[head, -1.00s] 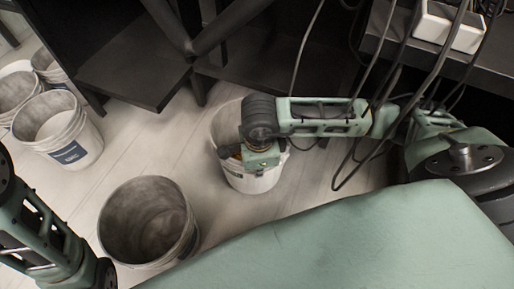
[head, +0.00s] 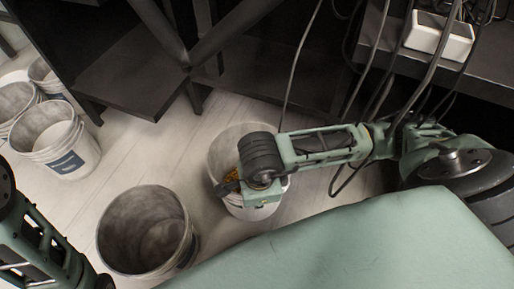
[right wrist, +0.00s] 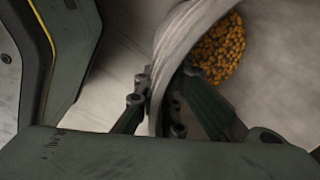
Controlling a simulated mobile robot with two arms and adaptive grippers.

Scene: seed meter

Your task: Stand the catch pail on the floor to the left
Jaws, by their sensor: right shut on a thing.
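The catch pail (head: 219,150), a whitish bucket, is under my right gripper (head: 232,182) in the head view, at the middle. In the right wrist view, my right gripper (right wrist: 160,98) is shut on the pale rim (right wrist: 172,52) of the pail, one finger inside and one outside. Yellow-orange kernels (right wrist: 217,50) lie in the pail. Whether its base touches the floor cannot be told. My left arm shows at the left edge of the head view, but its gripper is out of the picture.
An empty grey pail (head: 146,231) stands on the pale floor, left of and nearer than the catch pail. Several white buckets (head: 71,152) stand at the far left. A dark frame with a shelf (head: 135,75) is behind. Bare floor (head: 125,150) lies between. Black cables hang at right.

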